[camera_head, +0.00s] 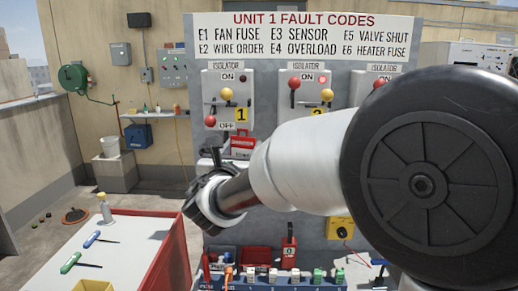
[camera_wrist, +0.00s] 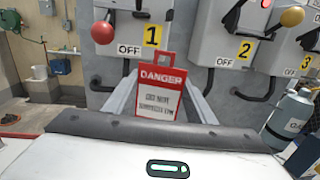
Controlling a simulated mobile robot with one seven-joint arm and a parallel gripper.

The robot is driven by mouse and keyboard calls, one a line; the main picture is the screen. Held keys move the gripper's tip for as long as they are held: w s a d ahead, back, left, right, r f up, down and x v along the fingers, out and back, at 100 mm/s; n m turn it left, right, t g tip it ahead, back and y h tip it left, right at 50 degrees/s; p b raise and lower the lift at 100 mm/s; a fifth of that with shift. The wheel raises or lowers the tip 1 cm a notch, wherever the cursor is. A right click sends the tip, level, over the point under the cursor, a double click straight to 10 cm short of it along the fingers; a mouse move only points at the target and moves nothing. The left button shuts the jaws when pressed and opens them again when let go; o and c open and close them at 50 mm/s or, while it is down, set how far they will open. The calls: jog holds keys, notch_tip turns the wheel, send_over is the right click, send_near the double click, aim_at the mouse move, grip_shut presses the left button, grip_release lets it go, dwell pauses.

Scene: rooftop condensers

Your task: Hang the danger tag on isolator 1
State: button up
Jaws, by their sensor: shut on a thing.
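The danger tag (camera_wrist: 157,106) is red on top and white below with printed text. My gripper (camera_wrist: 157,95) is shut on it, with a pale finger on either side, and holds it upright facing the wrist camera. In the head view the tag (camera_head: 243,142) shows in front of the panel, just below the yellow number 1. Isolator 1 (camera_head: 215,88) is a grey box with ON above and OFF below. Its red ball handle (camera_wrist: 102,32) is low, beside OFF. The tag appears below the isolator box, and I cannot tell whether it touches anything. My forearm hides part of the panel.
Isolator 2 (camera_wrist: 227,25) stands to the right with its red handle (camera_head: 294,83) near ON. A grey gas cylinder (camera_wrist: 290,115) is at right in the wrist view. Coloured items (camera_head: 290,280) line the panel's foot.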

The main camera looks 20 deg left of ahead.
jog(key=shift+w+a+f+p, duration=0.15)
jog(key=shift+w+p, duration=0.25)
jog(key=shift+w, duration=0.5)
jog(key=shift+w+a+r+p, duration=0.1)
jog(key=shift+w+a+p, duration=0.3)
jog(key=shift+w, duration=0.55)
jog(key=shift+w+a+f+p, duration=0.1)
jog(key=shift+w+p, duration=0.35)
jog(key=shift+w, duration=0.45)
jog(key=shift+w+a+f+b, duration=0.2)
jog(key=shift+w+f+b, duration=0.2)
jog(key=shift+w+b, duration=0.3)
jog(key=shift+r, duration=0.1)
jog(key=o, duration=1.5)
